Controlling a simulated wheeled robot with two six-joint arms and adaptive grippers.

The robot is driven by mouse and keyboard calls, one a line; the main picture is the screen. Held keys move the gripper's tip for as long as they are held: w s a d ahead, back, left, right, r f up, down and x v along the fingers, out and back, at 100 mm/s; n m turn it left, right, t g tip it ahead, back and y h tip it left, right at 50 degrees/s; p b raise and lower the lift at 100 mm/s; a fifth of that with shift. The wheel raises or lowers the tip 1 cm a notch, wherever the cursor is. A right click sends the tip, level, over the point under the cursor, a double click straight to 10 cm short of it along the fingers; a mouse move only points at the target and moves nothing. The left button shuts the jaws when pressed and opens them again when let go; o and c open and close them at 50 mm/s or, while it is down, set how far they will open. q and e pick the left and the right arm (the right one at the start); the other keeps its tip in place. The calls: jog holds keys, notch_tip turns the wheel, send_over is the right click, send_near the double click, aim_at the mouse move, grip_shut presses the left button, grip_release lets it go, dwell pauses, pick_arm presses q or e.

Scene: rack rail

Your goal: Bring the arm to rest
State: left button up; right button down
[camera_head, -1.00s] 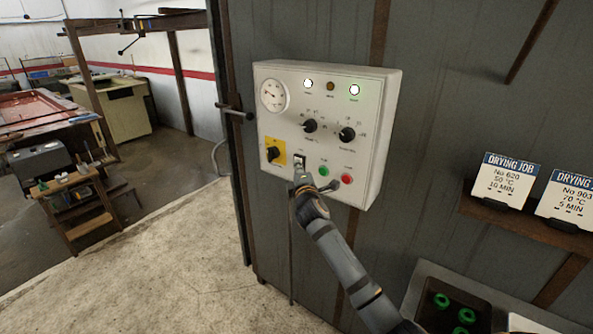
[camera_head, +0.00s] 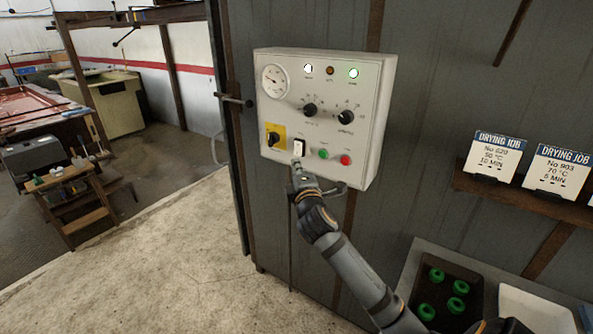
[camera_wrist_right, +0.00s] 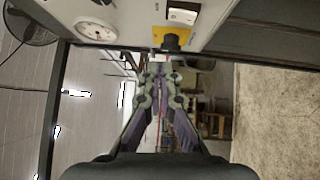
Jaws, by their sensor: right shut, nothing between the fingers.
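My right arm reaches up from the bottom of the head view, and its gripper (camera_head: 298,165) is at the lower edge of the white control panel (camera_head: 370,95). The gripper is shut and empty, just below a white rocker switch (camera_head: 299,147). In the right wrist view the closed fingers (camera_wrist_right: 160,68) point towards the yellow plate with the black rotary knob (camera_wrist_right: 171,42); the rocker switch (camera_wrist_right: 183,14) is above it. Whether the fingertips touch the panel cannot be told. My left gripper is not in view.
The panel, with a gauge (camera_head: 275,82), black dials and green and red buttons, is on a grey metal wall. A dark tray (camera_head: 470,272) with several green objects is below.

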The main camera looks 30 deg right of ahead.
jog(key=s+a+f+m+g+y, duration=0.1)
jog(key=s+f+m+g, duration=0.15)
jog(key=f, duration=0.35)
jog(key=s+a+f+m+g, duration=0.1)
jog(key=s+f+m, duration=0.15)
jog(key=f, duration=0.25)
jog(key=s+a+f+m+g+y, duration=0.1)
jog(key=s+a+f+g, duration=0.1)
jog(key=s+f, duration=0.3)
jog(key=s+a+f+m+g+y, duration=0.2)
jog(key=s+a+f+m+g, duration=0.2)
jog(key=s+f, duration=0.4)
jog(key=s+a+f+m+g+y, duration=0.25)
jog(key=s+a+f+g, duration=0.2)
jog(key=s, duration=0.55)
notch_tip(320, 180, down, 26)
jog(key=s+d+m, duration=0.1)
jog(key=s+d, duration=0.2)
jog(key=s+f+g, duration=0.2)
jog(key=s+f, duration=1.5)
jog(key=s, duration=0.1)
jog(key=shift+s+d+f, duration=0.35)
jog(key=shift+s+d, duration=0.05)
jog(key=shift+d, duration=0.05)
